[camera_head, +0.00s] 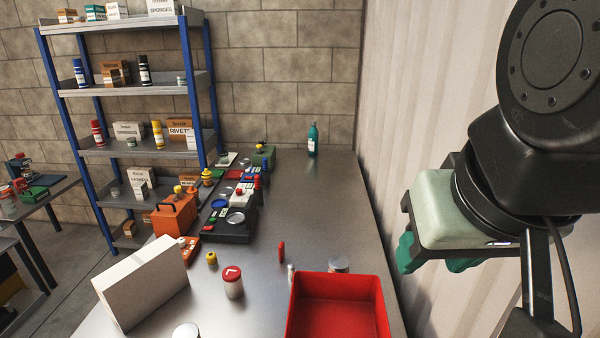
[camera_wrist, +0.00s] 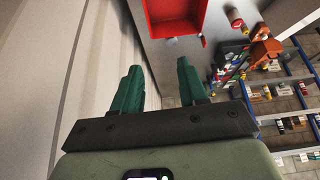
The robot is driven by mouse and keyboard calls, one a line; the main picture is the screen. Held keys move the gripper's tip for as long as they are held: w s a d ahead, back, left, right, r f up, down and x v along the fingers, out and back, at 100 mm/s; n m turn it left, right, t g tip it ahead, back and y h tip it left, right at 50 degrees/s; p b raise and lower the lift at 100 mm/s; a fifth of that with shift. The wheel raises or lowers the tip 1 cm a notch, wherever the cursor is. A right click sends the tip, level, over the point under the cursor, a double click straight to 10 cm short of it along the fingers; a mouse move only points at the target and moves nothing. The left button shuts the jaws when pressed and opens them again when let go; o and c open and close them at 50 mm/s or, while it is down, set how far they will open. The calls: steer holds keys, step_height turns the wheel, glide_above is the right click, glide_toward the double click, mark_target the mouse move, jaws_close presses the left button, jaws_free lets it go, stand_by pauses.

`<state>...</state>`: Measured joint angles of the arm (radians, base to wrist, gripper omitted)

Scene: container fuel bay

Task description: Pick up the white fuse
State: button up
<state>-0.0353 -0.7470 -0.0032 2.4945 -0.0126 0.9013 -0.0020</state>
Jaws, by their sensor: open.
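A small upright white cylinder, which looks like the white fuse (camera_head: 291,273), stands on the metal bench beside the upper left corner of the red bin (camera_head: 337,303). In the wrist view a small pale spot (camera_wrist: 172,40), perhaps the same fuse, shows by the bin's edge (camera_wrist: 150,25). My gripper (camera_head: 433,262) is raised at the right by the corrugated wall, well away from the fuse. Its green fingers are apart and empty, as the wrist view (camera_wrist: 159,80) also shows.
A small red piece (camera_head: 281,251) stands just behind the fuse. A round metal lid (camera_head: 339,265) is behind the bin. A red-lidded jar (camera_head: 233,282) and a white box (camera_head: 142,282) stand left. The bench's right rear is clear except for a teal bottle (camera_head: 312,140).

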stand_by(0.4)
steer(key=shift+o, duration=1)
